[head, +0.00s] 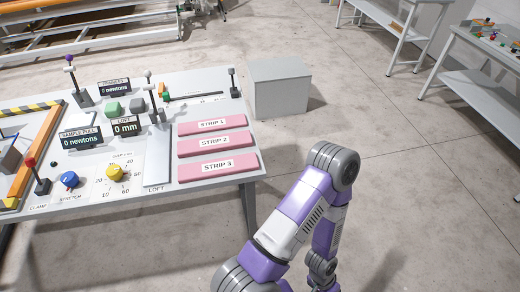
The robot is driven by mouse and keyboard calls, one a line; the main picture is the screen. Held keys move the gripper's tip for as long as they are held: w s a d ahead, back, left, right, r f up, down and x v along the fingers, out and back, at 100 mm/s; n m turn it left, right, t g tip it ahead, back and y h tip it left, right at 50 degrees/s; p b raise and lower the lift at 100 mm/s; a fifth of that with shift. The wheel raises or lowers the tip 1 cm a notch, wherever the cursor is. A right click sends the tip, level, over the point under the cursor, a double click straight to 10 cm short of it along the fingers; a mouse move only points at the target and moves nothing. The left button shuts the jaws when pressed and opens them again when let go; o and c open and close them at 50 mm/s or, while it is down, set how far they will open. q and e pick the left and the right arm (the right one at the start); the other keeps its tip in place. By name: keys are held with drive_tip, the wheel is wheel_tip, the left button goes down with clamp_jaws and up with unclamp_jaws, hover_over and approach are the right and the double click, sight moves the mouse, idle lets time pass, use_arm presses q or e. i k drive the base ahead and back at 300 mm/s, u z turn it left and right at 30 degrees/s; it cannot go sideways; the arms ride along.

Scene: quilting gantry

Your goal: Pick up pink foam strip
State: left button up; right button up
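Three pink foam strips lie flat, one behind another, at the right end of the grey table (215,82). The far one is labelled STRIP 1 (187,129), the middle one STRIP 2 (190,149), and the near one STRIP 3 (188,172). Nothing touches the strips. My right arm is bent in the lower right, off the table's right edge, with a purple and white upper part; its gripper fingers cannot be made out. My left arm and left gripper are not in view.
Floor to the right is open.

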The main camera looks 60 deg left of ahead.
sight(222, 167)
drive_tip(key=i, duration=0.35)
drive_tip(key=u, duration=2.85)
